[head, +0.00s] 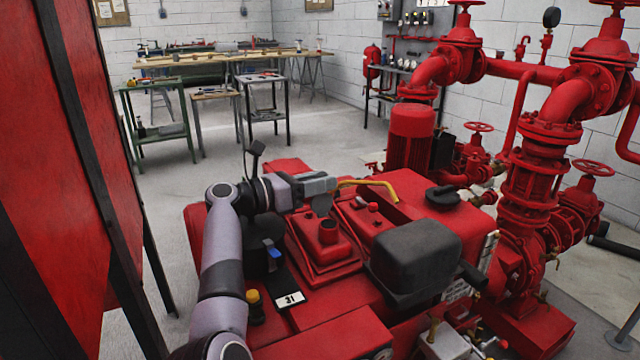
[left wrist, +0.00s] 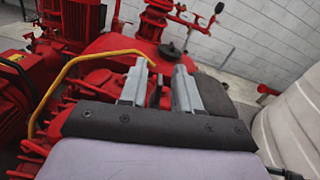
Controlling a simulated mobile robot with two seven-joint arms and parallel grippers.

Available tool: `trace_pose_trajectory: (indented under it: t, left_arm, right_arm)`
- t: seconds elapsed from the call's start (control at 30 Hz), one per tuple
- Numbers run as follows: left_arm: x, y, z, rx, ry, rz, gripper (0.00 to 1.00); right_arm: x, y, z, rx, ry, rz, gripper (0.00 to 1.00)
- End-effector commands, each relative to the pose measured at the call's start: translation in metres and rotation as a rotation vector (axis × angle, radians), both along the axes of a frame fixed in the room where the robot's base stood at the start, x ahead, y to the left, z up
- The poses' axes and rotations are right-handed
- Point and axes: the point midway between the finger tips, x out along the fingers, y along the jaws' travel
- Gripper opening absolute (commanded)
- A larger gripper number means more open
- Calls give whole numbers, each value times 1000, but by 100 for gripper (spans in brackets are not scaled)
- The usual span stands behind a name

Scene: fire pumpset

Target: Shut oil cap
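A red filler neck (head: 328,231) with a dark top stands on the engine's raised red cover. A small grey round piece (head: 320,204), which looks like the oil cap, tilts up just behind it, directly below my left gripper (head: 330,184). I cannot tell whether the gripper touches it. The left gripper reaches in from the left above the engine. In the left wrist view its two grey fingers (left wrist: 160,88) stand apart, with red engine parts showing between them and nothing clearly held. My right gripper is not in view.
A yellow bent pipe (head: 375,187) rises just beyond the fingertips. A black cap (head: 441,197) sits on the red tank, and a black box-shaped cover (head: 415,260) lies to the right. A yellow-topped cap (head: 254,301) is near my forearm. Red panels (head: 60,180) stand at left.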

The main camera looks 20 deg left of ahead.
Motion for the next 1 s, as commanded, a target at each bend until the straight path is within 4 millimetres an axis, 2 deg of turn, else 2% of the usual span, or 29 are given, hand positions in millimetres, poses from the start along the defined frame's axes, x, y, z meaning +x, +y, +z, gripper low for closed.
trace_pose_trajectory:
  t: [0.3,0.4,1.0]
  left_arm:
    - [3,-3,0,1,-1,0,32]
    - [2,-3,0,0,0,0,0]
    - [2,-2,0,1,1,0,0]
  right_arm:
    - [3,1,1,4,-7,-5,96]
    - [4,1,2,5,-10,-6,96]
    - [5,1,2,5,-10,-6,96]
